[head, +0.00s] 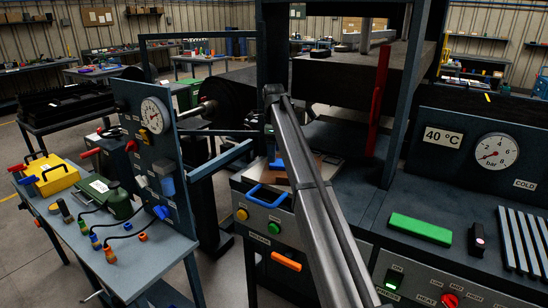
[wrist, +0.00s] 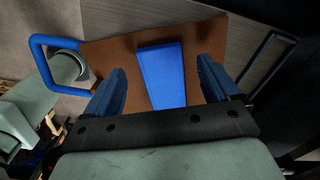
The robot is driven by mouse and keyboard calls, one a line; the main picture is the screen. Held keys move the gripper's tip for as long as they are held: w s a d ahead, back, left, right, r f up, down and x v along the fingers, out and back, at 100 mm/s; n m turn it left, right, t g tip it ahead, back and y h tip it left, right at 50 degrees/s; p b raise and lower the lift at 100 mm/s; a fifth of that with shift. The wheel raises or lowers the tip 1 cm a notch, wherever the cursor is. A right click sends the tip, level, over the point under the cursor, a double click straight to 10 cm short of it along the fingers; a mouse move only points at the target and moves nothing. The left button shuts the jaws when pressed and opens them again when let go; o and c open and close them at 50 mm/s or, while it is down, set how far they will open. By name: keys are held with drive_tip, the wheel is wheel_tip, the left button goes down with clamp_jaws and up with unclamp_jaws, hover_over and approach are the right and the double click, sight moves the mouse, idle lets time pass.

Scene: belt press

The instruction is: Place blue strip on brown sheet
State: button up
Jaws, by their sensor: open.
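My gripper (wrist: 161,65) is open, one blue finger on each side of the strip with a gap to both. The near end of the strip reaches close to the gripper's dark bar. In the head view my grey arm covers much of this spot. A brown edge of the sheet (head: 327,163) shows beside the arm.
A blue handle (head: 268,195) stands at the front of the press. Dark press uprights and a red lever (head: 378,95) rise close behind the arm. A green block (head: 421,229) lies on the right bench. A gauge panel (head: 154,140) stands at left.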

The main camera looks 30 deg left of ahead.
wheel_tip(320, 180, up, 9)
drive_tip(key=shift+f, duration=0.2)
idle(0.6)
